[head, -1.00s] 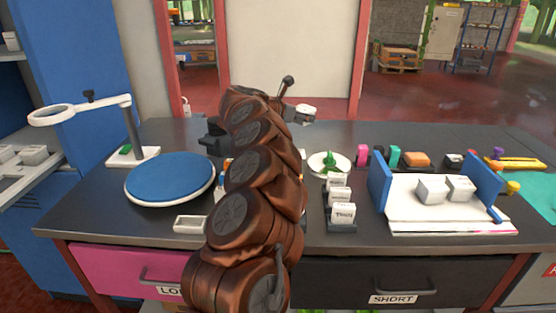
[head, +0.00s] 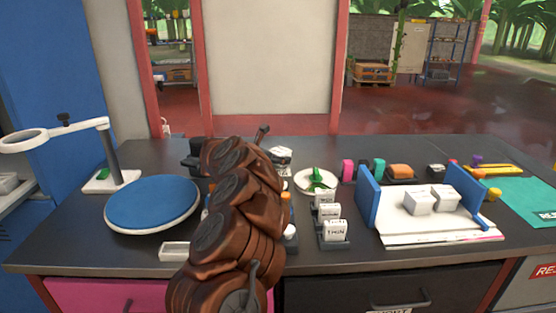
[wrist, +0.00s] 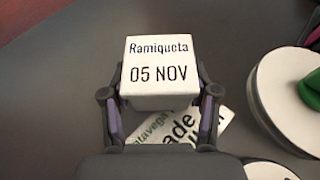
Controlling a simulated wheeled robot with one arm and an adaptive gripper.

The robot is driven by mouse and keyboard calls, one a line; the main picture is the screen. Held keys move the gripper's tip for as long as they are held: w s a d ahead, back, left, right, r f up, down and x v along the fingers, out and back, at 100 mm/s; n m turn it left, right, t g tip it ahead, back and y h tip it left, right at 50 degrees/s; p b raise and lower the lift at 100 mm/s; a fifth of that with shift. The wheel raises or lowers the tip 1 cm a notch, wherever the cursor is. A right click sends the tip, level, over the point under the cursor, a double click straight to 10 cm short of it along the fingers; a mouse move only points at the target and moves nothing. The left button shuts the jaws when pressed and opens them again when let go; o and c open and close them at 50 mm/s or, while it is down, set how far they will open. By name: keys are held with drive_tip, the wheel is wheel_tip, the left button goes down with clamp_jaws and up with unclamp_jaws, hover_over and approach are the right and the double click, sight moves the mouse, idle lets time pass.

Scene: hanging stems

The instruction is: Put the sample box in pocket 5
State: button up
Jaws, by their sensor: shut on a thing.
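The sample box (wrist: 160,72) is a white cube marked "Ramiqueta 05 NOV". In the wrist view my gripper (wrist: 160,98) is shut on it, one finger on each side, with the lettered face toward the camera. In the head view my arm hides most of the gripper; a white shape (head: 282,153) beyond the arm, near the back of the bench, appears to be the held box. I cannot make out a pocket numbered 5. Two other white boxes (head: 419,201) (head: 445,198) stand on a white board between blue ends (head: 369,203).
A dark rack (head: 335,245) with white labelled cards stands right of my arm. A white dish (head: 301,181) with a green thing lies behind it. A blue round pad (head: 151,204) and a magnifier stand (head: 116,158) are left. A printed card (wrist: 180,135) lies below the box.

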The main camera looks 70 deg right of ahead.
drive_tip(key=shift+f, duration=0.35)
drive_tip(key=o, duration=1.2)
drive_tip(key=shift+r, duration=0.1)
